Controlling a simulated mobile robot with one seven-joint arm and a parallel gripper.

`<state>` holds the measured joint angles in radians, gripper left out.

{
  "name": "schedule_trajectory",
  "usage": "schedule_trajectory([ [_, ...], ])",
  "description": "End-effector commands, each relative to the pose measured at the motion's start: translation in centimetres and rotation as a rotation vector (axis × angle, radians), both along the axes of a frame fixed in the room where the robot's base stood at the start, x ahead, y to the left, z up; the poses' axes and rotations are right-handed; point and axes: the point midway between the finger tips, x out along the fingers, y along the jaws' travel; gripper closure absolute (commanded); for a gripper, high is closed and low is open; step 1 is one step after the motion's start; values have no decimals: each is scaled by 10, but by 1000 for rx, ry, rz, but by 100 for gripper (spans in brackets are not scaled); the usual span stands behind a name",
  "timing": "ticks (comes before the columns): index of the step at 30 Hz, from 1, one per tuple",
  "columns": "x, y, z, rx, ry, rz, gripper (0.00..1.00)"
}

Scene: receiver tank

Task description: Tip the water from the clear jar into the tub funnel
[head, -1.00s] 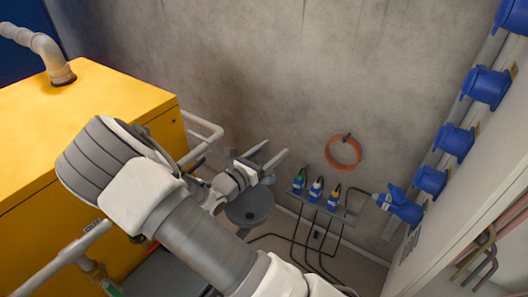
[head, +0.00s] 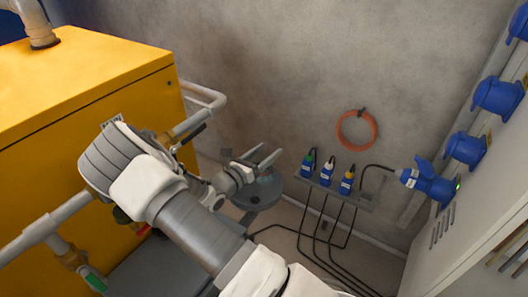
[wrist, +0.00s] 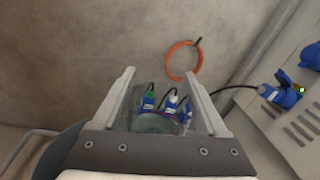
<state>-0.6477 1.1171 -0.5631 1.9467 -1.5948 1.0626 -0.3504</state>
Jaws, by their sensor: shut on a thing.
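The clear jar (wrist: 158,120) is between my gripper's two fingers in the wrist view, with water low inside it. The blue plugs show through its wall. My gripper (wrist: 161,76) is shut on the jar. In the head view my gripper (head: 263,157) is in front of the wall; the jar there is faint, a pale greenish tint below the fingers. A round grey dish, apparently the tub funnel (head: 254,196), shows just below my gripper, partly hidden by it. Part of a dark round rim (wrist: 45,152) shows at the wrist view's lower left.
A yellow cabinet (head: 70,90) with grey pipes (head: 208,97) stands at left. A small shelf (head: 335,190) holds several blue plugs with black cables. An orange ring (head: 356,131) hangs on the concrete wall. A grey panel with blue sockets (head: 497,96) is at right.

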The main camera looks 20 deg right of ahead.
Motion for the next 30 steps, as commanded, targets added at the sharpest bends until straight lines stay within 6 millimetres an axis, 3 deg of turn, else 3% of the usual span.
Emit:
schedule_trajectory([
  [12, 5, 2, 14, -182, 356, -1, 100],
  [30, 5, 3, 15, -196, 383, 0, 100],
])
